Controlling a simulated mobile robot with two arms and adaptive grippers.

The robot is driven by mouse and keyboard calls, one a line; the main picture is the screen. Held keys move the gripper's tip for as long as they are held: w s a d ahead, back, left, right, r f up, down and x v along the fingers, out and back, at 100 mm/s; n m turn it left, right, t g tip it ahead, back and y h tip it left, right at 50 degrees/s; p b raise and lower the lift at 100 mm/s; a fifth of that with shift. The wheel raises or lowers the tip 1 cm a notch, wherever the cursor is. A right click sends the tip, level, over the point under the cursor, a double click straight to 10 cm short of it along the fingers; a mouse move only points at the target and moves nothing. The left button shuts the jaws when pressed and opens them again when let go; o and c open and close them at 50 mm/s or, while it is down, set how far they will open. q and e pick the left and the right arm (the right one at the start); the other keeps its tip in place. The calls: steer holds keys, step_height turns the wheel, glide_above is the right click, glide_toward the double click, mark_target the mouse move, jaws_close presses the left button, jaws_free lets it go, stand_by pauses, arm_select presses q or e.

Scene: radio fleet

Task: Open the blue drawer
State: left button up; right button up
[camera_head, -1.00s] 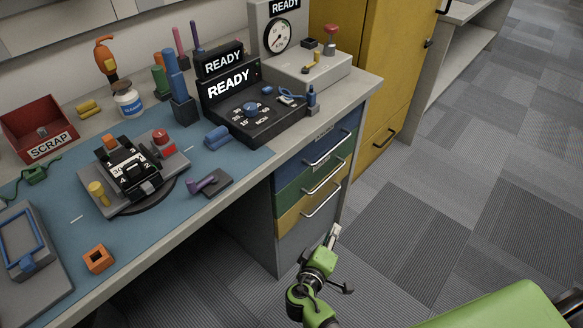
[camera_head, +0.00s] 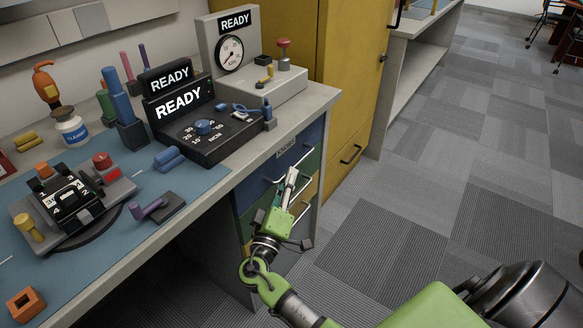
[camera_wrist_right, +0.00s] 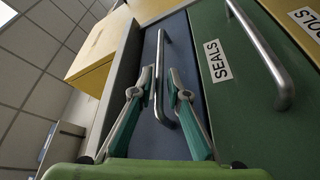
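The blue drawer (camera_head: 311,138) is the top drawer of the unit under the bench's right end, and it looks closed. In the right wrist view its face (camera_wrist_right: 178,45) and bar handle (camera_wrist_right: 161,88) are close ahead. My right gripper (camera_head: 291,175) is at the drawer front in the head view, hiding part of the handles. In the wrist view its two fingers (camera_wrist_right: 158,76) are apart, one on each side of the blue drawer's handle. Contact with the handle cannot be told. My left gripper is not in view.
A green drawer (camera_wrist_right: 230,110) labelled SEALS and a yellow drawer (camera_head: 305,197) are below the blue one. A yellow cabinet (camera_head: 350,90) stands beyond the unit. The bench top (camera_head: 190,200) holds several devices. The carpeted floor (camera_head: 430,190) to the right is clear.

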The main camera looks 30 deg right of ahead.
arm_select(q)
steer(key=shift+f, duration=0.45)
arm_select(e)
steer(key=shift+x, duration=1.95)
jaws_close()
